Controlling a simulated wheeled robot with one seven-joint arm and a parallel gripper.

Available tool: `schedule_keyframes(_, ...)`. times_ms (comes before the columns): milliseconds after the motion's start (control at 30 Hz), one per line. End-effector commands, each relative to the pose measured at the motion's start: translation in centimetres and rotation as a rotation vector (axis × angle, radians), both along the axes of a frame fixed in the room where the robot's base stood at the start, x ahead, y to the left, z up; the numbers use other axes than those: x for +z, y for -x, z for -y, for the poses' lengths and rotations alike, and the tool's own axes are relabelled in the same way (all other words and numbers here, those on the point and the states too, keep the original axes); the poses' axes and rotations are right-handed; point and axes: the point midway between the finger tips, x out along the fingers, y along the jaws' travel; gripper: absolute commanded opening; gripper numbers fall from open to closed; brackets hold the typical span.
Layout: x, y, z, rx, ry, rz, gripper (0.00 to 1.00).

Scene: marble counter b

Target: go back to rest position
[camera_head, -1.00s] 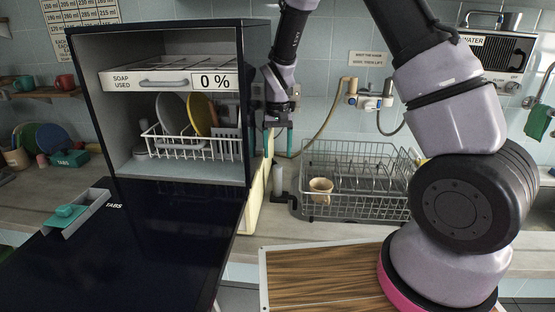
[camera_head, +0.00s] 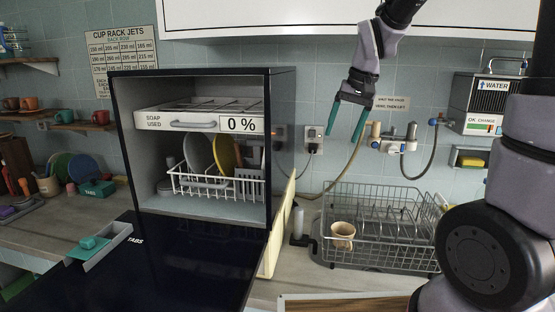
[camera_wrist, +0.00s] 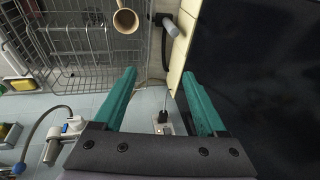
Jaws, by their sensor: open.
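My gripper (camera_head: 346,122) is open and empty, with its two teal fingers pointing down in front of the tiled wall. It hangs above and behind the gap between the dishwasher and the wire dish rack. In the wrist view the teal fingers (camera_wrist: 158,100) are spread apart with nothing between them.
The dishwasher (camera_head: 282,130) stands at the left with its dark door (camera_head: 190,270) folded down. It holds plates in a white rack (camera_head: 215,187). The dish rack (camera_head: 385,255) holds a beige cup (camera_head: 342,235). Wall taps (camera_head: 390,143) and a water box (camera_head: 488,100) are at the right.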

Motion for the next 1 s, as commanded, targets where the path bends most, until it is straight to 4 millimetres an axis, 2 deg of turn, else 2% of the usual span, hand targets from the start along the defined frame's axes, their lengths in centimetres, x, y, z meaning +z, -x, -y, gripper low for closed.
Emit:
schedule_keyframes(33, 1.9, 1.5, 1.2, -0.022, -0.017, 0.035, 0.74)
schedule_keyframes(200, 6.1, 6.4, 4.1, -0.080, -0.051, 0.133, 0.74)
schedule_keyframes(333, 8.1, 10.3, 5.8, -0.121, -0.064, 0.210, 0.74)
schedule_keyframes(500, 9.3, 14.3, 7.0, -0.162, -0.068, 0.288, 0.74)
schedule_keyframes(700, 9.5, 16.2, 7.5, -0.182, -0.067, 0.323, 0.74)
schedule_keyframes(1000, 9.5, 16.3, 7.5, -0.182, -0.067, 0.324, 0.74)
